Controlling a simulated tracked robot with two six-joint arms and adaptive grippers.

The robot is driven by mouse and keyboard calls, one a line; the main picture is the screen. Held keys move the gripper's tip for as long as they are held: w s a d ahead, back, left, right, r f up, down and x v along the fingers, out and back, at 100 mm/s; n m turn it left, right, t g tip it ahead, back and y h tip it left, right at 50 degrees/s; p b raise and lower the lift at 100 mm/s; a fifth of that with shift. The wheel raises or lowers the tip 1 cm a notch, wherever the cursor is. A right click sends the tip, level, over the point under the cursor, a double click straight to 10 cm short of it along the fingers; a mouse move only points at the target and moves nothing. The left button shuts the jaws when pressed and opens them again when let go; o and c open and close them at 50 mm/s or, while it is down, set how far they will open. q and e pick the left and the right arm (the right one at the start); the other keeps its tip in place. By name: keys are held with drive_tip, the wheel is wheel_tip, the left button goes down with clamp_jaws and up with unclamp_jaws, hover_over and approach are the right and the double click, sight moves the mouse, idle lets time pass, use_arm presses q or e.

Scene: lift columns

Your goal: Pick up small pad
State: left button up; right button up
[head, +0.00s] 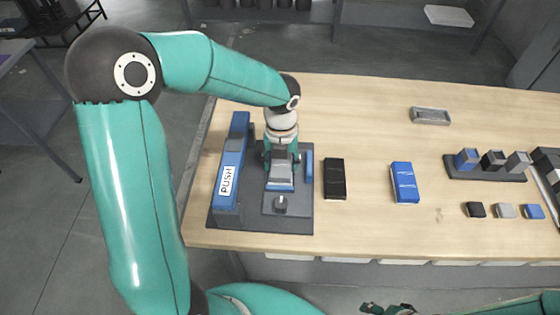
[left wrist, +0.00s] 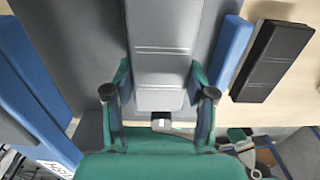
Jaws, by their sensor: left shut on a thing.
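Several small pads lie at the front right of the table: a black pad (head: 475,209), a grey pad (head: 505,210) and a blue pad (head: 534,211). My left gripper (head: 281,160) is far to their left, over a dark grey fixture (head: 297,219). It is shut on a long grey block (left wrist: 165,45), with one finger on each side in the left wrist view (left wrist: 160,98). The block is at the fixture; I cannot tell whether it rests there. Dark parts that look like my right gripper (head: 388,308) show at the bottom edge; its jaws are unclear.
A blue bar marked PUSH (head: 231,165) stands at the fixture's left. A black block (head: 335,179) and a blue block (head: 404,182) lie to its right. A grey tray (head: 430,116) is farther back. A holder (head: 487,174) with several small pieces stands right.

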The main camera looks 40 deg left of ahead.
use_arm(q)
drive_tip(key=shift+s, duration=0.1)
drive_tip(key=shift+r, duration=0.45)
wheel_tip(320, 180, up, 19)
wheel_tip(320, 180, up, 8)
drive_tip(key=f+p, duration=0.1)
drive_tip(key=p, duration=0.7)
hover_over(281, 163)
drive_tip(key=shift+r, duration=0.25)
idle(0.3)
drive_tip(key=shift+f+b, duration=0.15)
drive_tip(key=shift+b, duration=0.15)
